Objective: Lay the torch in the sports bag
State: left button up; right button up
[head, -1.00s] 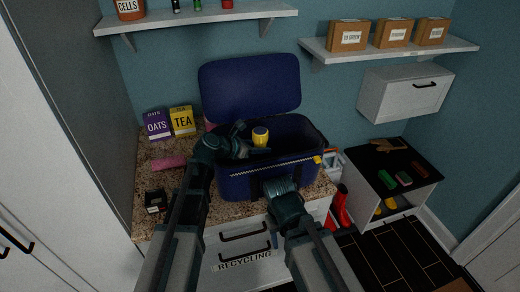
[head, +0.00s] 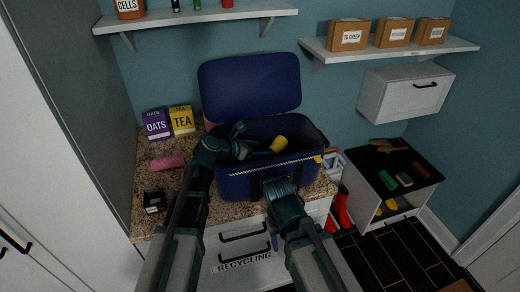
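The blue sports bag (head: 249,188) stands on the speckled counter with its lid raised against the wall. A yellow torch (head: 279,144) is at the bag's opening, tilted, with its yellow end up and to the right. My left gripper (head: 252,150) is at the bag's opening, just left of the torch's yellow end. Its fingers are dark against the dark inside, so I cannot tell whether they hold the torch. My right arm reaches to the bag's front; its gripper (head: 279,188) is seen from behind and its fingers are hidden.
A purple oats box (head: 157,125) and a yellow tea box (head: 182,121) stand at the back left of the counter. A pink roll (head: 168,162) and a small black box (head: 154,201) lie left of the bag. A low shelf unit (head: 376,160) stands at the right.

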pick_arm(q)
jog(key=shift+r, duration=0.1)
jog(key=shift+r+p, duration=0.35)
jog(key=shift+p, duration=0.15)
jog(key=shift+r+p, duration=0.5)
jog(key=p+v, duration=0.5)
jog(key=v, duration=0.6)
jog(key=shift+s+a, duration=0.3)
jog(key=shift+f, duration=0.1)
